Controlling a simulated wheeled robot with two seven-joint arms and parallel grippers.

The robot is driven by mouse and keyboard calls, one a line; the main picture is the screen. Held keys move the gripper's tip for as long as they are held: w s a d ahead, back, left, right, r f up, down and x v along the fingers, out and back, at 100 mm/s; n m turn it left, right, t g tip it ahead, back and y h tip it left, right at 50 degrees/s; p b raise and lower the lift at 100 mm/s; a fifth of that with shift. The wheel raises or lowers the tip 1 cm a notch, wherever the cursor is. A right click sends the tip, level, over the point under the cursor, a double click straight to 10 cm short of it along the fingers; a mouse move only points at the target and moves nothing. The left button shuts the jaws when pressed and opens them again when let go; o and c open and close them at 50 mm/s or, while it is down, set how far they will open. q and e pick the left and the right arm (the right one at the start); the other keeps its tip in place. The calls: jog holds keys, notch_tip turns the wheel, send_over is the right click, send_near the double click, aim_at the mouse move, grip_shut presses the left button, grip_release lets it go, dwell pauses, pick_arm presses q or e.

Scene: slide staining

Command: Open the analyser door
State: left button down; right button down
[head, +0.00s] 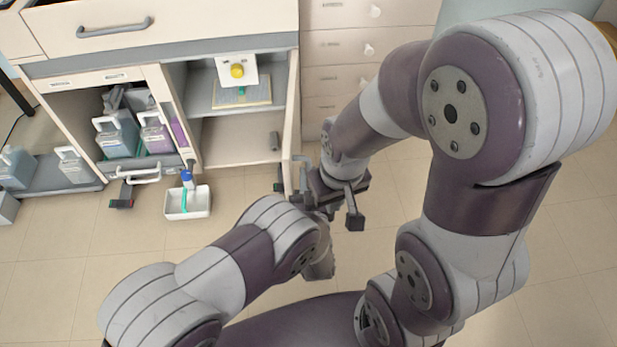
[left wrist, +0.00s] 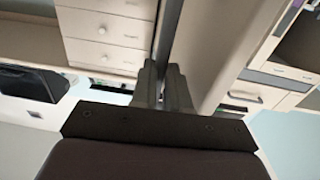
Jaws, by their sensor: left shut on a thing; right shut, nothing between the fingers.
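The cream analyser door (head: 291,125) stands swung out from the cabinet's right side, nearly edge-on in the head view. A grey bar handle (head: 302,162) is on its outer face near the free edge. My left gripper (head: 304,187) is shut on the handle; my own arms partly cover that grip. In the left wrist view the fingers (left wrist: 164,85) close around the grey bar (left wrist: 170,35), beside the pale door panel (left wrist: 208,50). My right gripper (head: 355,220) is shut and empty, just right of the left one and lower in the picture.
The open compartment holds a white unit with a yellow knob (head: 237,71) above a bare lower shelf (head: 235,149). Left of it, a pulled-out drawer holds reagent bottles (head: 117,135). A white tray (head: 175,205) with a blue-capped bottle is on the floor. Drawers (head: 335,50) stand right of the door.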

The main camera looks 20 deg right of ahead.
pick_arm(q)
jog(key=shift+w+d+r, duration=0.1)
jog(key=shift+d+r, duration=0.2)
jog(key=shift+d, duration=0.1)
pick_arm(e)
jog(key=shift+s+d+r, duration=0.1)
jog(key=shift+s+d, duration=0.05)
jog(key=shift+d, duration=0.2)
pick_arm(q)
jog(key=c, duration=1.1)
grip_release()
jog(key=shift+w, duration=0.1)
jog(key=shift+f, duration=0.15)
jog(key=shift+a+f, duration=0.1)
jog(key=shift+f, duration=0.05)
